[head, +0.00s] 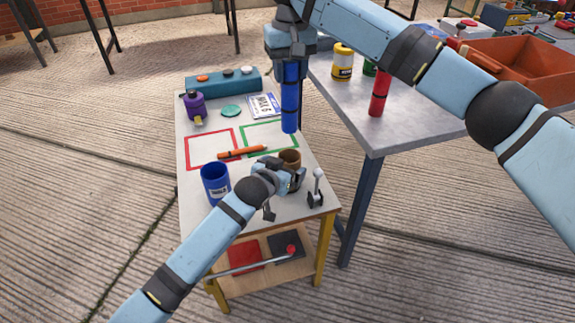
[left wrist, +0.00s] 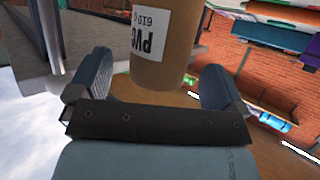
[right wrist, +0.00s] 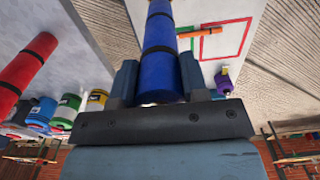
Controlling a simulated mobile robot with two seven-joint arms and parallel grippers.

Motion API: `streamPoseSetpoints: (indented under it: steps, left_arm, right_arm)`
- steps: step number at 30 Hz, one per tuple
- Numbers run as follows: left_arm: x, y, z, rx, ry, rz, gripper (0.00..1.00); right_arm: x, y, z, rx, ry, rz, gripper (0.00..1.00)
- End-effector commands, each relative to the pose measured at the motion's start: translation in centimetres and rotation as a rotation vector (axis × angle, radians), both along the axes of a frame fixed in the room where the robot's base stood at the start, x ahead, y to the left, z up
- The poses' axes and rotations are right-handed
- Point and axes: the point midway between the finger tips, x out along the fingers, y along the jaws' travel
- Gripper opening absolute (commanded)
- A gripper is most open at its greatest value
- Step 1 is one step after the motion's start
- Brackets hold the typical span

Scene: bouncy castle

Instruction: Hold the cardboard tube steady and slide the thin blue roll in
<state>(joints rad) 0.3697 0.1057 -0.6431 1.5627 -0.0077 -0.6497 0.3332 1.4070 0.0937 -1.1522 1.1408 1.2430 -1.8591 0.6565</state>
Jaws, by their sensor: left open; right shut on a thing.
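The brown cardboard tube (head: 290,157) stands on the small table. In the left wrist view the tube (left wrist: 165,40) shows a white PVC label and stands between my open left fingers. My left gripper (head: 288,175) is around the tube's near side; I cannot tell if either finger touches it. My right gripper (head: 291,58) is shut on the thin blue roll (head: 290,105), which hangs upright above the table with dark bands around it. The roll also shows in the right wrist view (right wrist: 160,70). The roll's lower end is above and beyond the tube, apart from it.
A blue labelled can (head: 215,184) stands left of the tube. An orange marker (head: 242,152) lies across red and green outlined squares. A purple bottle (head: 194,103) and teal box (head: 222,80) are behind. A lever (head: 316,188) stands right. A grey table (head: 405,120) holds a red roll (head: 379,92).

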Motion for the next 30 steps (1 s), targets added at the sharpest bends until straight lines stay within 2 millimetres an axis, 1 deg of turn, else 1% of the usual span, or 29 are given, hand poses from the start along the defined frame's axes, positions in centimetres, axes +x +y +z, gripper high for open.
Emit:
streamPoseSetpoints:
  steps: [1,3,7,12,18,20,21,23,24,26,27,30]
  left_arm:
    - [0.7,-0.3,-0.3,0.001,0.0,0.0,0.96]
    - [1.4,-0.7,-0.6,0.001,0.001,0.001,0.96]
    - [2.3,-1.1,-1.0,0.0,-0.001,0.0,0.96]
    - [2.7,-1.3,-1.2,-0.001,0.0,0.0,0.96]
    - [2.7,-1.3,-1.2,-0.001,0.0,0.0,0.96]
    - [2.7,-1.3,-1.2,-0.001,0.0,0.0,0.83]
    - [2.7,-1.3,-1.2,-0.001,0.0,0.0,0.73]
    - [2.7,-1.3,-1.2,-0.001,0.0,0.0,0.6]
    - [2.7,-1.3,-1.2,-0.001,0.0,0.0,0.5]
    - [2.7,-1.3,-1.2,-0.001,0.0,0.0,0.37]
    - [2.7,-1.3,-1.2,-0.001,0.0,0.0,0.27]
    - [2.7,-1.3,-1.2,-0.001,0.0,0.0,0.27]
  right_arm:
    - [0.0,0.0,0.0,0.0,0.0,0.0,0.01]
    - [0.0,0.0,0.0,0.0,0.0,0.0,0.01]
    - [0.0,0.0,0.0,0.0,0.0,0.0,0.01]
    - [0.0,0.0,0.0,0.0,-0.001,0.0,0.01]
    - [0.0,0.0,0.0,0.0,0.0,0.0,0.01]
    - [0.0,0.0,0.0,0.0,0.0,0.0,0.01]
    - [0.0,0.0,0.0,0.0,0.0,0.0,0.01]
    - [0.0,0.0,0.0,0.0,0.0,0.0,0.01]
    - [0.0,0.0,0.0,0.0,0.0,0.0,0.01]
    - [0.0,0.0,0.0,0.0,0.0,0.0,0.01]
    - [0.0,0.0,0.0,0.0,0.0,0.0,0.01]
    - [0.0,0.0,0.0,0.0,0.0,-0.01,0.01]
